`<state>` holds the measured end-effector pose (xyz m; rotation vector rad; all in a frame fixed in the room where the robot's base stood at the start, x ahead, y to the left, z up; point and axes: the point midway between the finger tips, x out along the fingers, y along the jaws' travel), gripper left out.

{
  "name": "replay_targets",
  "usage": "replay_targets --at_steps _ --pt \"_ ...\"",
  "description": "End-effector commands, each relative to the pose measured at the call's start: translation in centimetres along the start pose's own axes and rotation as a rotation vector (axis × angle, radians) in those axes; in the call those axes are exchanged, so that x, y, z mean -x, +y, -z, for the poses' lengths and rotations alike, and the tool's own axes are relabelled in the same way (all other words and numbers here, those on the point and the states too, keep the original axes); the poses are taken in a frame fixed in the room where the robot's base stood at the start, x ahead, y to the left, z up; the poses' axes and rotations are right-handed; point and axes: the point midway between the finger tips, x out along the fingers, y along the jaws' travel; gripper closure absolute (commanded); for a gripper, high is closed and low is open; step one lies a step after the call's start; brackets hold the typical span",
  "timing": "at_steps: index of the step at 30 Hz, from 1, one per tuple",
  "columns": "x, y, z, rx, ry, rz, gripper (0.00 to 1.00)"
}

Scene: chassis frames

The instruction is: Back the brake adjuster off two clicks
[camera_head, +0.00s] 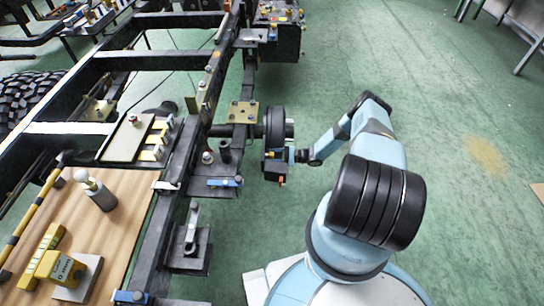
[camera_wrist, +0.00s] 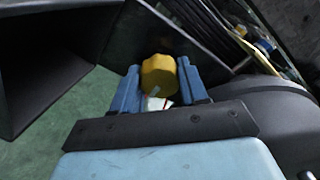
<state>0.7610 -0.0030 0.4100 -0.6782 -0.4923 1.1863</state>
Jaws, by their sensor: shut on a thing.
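In the wrist view a yellow knob (camera_wrist: 158,73), which looks like the brake adjuster, sits between the two blue fingers of my gripper (camera_wrist: 160,88). The fingers are shut on its sides. A short pale mark shows on the knob's near edge. In the head view my gripper (camera_head: 293,156) is at the right side of the dark round brake drum (camera_head: 274,128) on the chassis. The knob itself is hidden or too small to tell there.
The black chassis rail (camera_head: 205,105) runs beside the drum. A dark box-like part (camera_wrist: 50,60) is close left of my gripper.

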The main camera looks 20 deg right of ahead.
Motion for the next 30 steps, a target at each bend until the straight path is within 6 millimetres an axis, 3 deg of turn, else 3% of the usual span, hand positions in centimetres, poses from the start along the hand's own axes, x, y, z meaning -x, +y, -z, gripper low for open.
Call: replay_targets --at_steps 5,6,13,23,30 --pt "0.3 -0.3 0.2 0.004 0.008 0.002 0.87" --pt "0.3 -0.3 0.2 0.004 0.007 0.002 0.54" --pt "0.2 -0.2 0.1 0.001 0.004 0.001 0.32" --pt "0.5 -0.1 0.1 0.000 0.002 0.000 0.31" --pt "3.8 -0.1 0.1 0.000 0.004 0.001 0.31"
